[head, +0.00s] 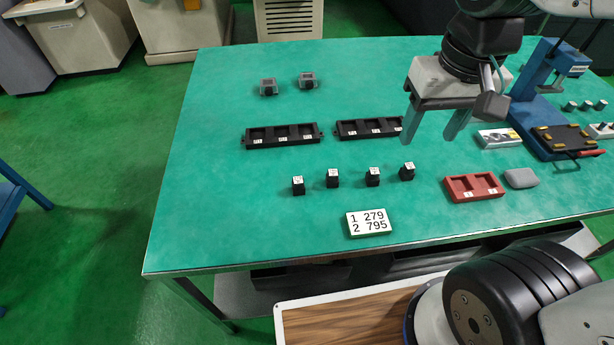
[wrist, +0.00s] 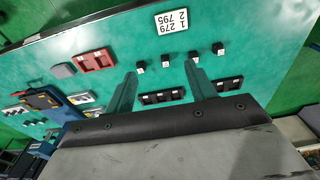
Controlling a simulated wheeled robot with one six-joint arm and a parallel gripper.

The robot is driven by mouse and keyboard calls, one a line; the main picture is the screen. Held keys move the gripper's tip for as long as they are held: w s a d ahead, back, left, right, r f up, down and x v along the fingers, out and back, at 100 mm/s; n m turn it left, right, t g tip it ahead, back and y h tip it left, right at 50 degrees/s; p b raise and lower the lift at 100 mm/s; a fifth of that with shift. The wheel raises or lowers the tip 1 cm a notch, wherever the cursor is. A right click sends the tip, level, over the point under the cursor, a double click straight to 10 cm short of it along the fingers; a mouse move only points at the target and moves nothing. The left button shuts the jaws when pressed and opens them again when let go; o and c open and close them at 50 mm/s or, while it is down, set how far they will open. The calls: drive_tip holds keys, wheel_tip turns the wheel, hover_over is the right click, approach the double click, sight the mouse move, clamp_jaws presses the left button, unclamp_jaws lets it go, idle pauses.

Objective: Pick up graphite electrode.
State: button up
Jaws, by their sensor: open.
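Several small black graphite electrodes with white labelled tops stand apart in a row on the green table; from left to right they are the first electrode (head: 298,186), the second (head: 332,179), the third (head: 373,178) and the rightmost (head: 407,171). My gripper (head: 430,138) is open and empty above the table, behind and to the right of the rightmost electrode. In the wrist view, my gripper (wrist: 160,78) shows its two fingers apart, with electrodes beyond them, such as one (wrist: 140,66) near the left fingertip.
Two black slotted trays (head: 283,145) (head: 368,134) lie behind the row. A number card (head: 368,222) lies in front. A red tray (head: 474,195) and grey pad (head: 521,178) lie right. A blue press (head: 540,100) stands at the right. The table's left side is clear.

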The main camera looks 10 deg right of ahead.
drive_tip(key=w+a+f, duration=0.4)
drive_tip(key=w+a, duration=0.1)
drive_tip(key=w, duration=0.1)
drive_tip(key=m+g, duration=0.1)
drive_tip(key=m, duration=0.1)
hover_over(298, 180)
drive_tip(key=s, duration=0.1)
drive_tip(key=f, duration=1.4)
drive_tip(key=shift+d, duration=0.4)
drive_tip(key=f, duration=0.5)
drive_tip(key=w+f, duration=0.1)
drive_tip(key=f, duration=0.1)
drive_tip(key=shift+a+f, duration=0.4)
drive_tip(key=shift+c, duration=0.2)
drive_tip(key=c, duration=1.1)
